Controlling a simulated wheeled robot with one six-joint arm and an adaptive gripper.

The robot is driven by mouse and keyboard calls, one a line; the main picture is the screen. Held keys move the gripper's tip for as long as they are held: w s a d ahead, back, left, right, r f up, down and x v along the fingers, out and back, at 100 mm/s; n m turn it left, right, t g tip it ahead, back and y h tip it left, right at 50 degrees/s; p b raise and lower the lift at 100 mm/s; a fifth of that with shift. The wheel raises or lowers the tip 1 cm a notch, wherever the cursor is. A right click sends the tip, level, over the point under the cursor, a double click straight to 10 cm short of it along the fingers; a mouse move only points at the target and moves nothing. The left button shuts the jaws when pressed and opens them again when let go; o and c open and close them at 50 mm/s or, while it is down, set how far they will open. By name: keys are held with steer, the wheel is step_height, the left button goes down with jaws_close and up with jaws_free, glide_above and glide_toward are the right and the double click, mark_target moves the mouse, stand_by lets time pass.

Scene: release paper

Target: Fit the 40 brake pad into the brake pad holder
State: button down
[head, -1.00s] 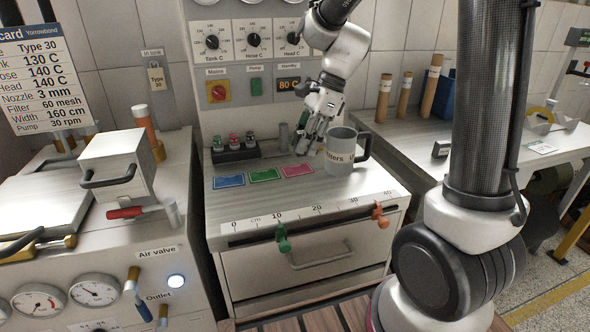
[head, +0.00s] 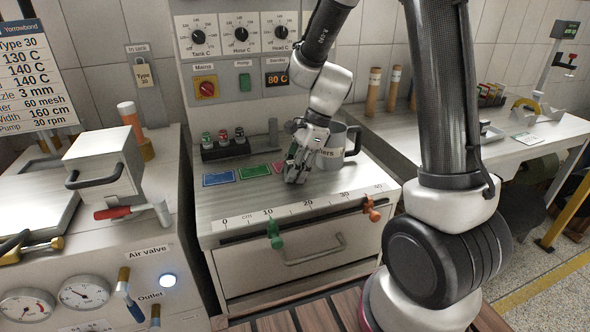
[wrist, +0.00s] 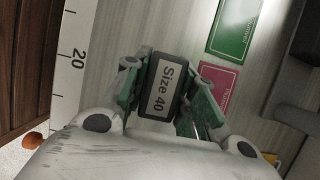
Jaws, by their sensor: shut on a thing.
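The brake pad is a small dark block labelled "Size 40" (wrist: 160,88) in the wrist view. My gripper (wrist: 160,95) is shut on it, with a finger on each side and the label facing the camera. In the head view my gripper (head: 296,176) is low over the pale worktop, behind the ruler strip and just left of the mug. The pad is hard to make out there. I cannot tell whether it touches the worktop. I cannot identify the brake pad holder with certainty in either view.
Blue (head: 218,178), green (head: 254,171) and pink (wrist: 218,80) cards lie on the worktop. A black rack of capped bottles (head: 226,150) stands behind. A grey mug (head: 334,155) stands close right of my gripper. Green (head: 274,233) and orange (head: 371,208) clamps sit along the ruler strip (head: 320,203).

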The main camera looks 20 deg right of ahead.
steer(key=shift+f, duration=0.15)
steer(key=c, duration=1.2)
jaws_free()
steer(key=shift+o, duration=0.2)
